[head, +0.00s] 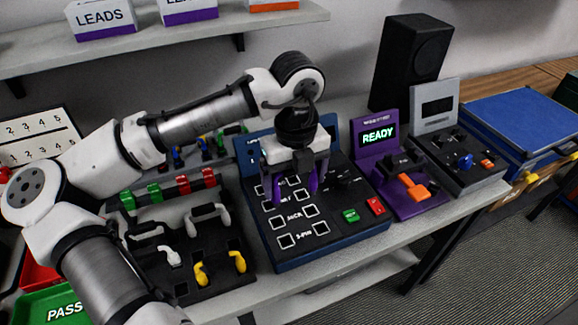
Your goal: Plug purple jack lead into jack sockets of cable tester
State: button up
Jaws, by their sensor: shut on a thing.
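The cable tester (345,222) is a black-topped blue unit in the middle of the bench, with rows of white-framed square sockets, a green button and a red button. My gripper (295,178) is above the upper part of its panel, shut on the purple jack lead (277,189). The lead's purple ends point down at the left and right of the gripper; its middle is hidden by the gripper. One lower label appears to read JACK (295,216). I cannot tell whether the purple ends touch the panel or are in sockets.
A purple unit (395,150) showing READY stands right of the tester, with a grey unit (460,160) beyond. A black rack (215,265) with white and yellow leads is at left. A green PASS tray (45,305) is lower left. A black speaker (410,60) stands behind.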

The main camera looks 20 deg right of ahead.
notch_tip(320, 180, down, 4)
jog(key=b, duration=0.4)
jog(key=shift+s+f+b, duration=0.1)
jog(key=shift+f+b, duration=0.1)
jog(key=shift+b, duration=0.15)
jog(key=shift+f, duration=0.5)
jog(key=shift+p, duration=0.65)
dwell(0.4)
jog(key=shift+f, duration=0.9)
dwell(1.4)
jog(key=o, duration=0.8)
jog(key=shift+c, duration=0.2)
jog(key=shift+r, duration=0.1)
